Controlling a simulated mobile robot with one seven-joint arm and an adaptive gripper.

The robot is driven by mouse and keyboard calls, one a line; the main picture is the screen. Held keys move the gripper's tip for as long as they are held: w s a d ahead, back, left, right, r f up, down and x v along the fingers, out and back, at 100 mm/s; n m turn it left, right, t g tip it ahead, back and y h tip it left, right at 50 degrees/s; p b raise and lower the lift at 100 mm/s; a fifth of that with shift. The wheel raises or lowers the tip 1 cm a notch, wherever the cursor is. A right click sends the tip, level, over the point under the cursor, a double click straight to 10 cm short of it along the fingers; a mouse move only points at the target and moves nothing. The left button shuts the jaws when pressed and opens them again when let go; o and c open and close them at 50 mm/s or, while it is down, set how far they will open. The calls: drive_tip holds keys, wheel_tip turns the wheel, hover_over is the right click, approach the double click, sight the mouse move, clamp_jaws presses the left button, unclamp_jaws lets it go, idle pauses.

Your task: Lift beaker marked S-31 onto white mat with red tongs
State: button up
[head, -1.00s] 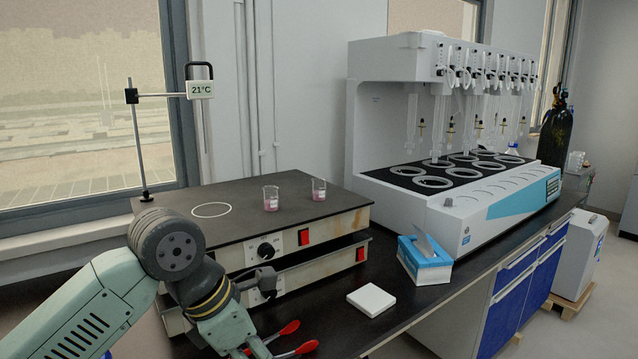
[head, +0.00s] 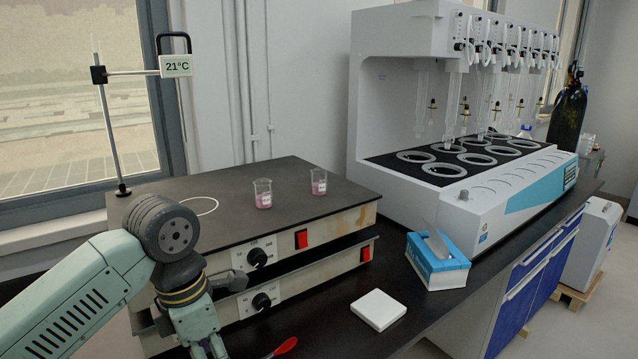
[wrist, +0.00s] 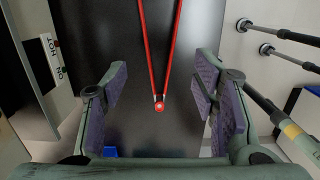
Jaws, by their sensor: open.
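The red tongs (wrist: 172,45) lie on the black bench, their two arms meeting at a red round joint between the jaws of my gripper (wrist: 161,88) in the wrist view. The jaws are open, one on each side of the tongs, holding nothing. In the head view one red end of the tongs (head: 286,346) shows at the bottom edge. Two small beakers with pink liquid, a left one (head: 263,194) and a right one (head: 319,182), stand upright on the dark hotplate top. Their labels are too small to read. The white mat (head: 378,310) lies bare on the bench.
The hotplate (head: 262,228) is stacked on another at the left, with a thermometer stand (head: 110,130) reading 21°C. A blue tissue box (head: 437,262) stands right of the mat. The large white distiller (head: 480,200) fills the back right.

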drive_tip(key=f+b, duration=0.2)
drive_tip(key=f, duration=0.1)
drive_tip(key=f+b, duration=0.4)
drive_tip(key=f, duration=0.1)
drive_tip(key=shift+w+d+f, duration=0.25)
drive_tip(key=shift+d+f, duration=0.05)
drive_tip(key=shift+d, duration=0.1)
drive_tip(key=c, duration=0.7)
wheel_tip(320, 180, up, 12)
drive_tip(key=p, duration=0.6)
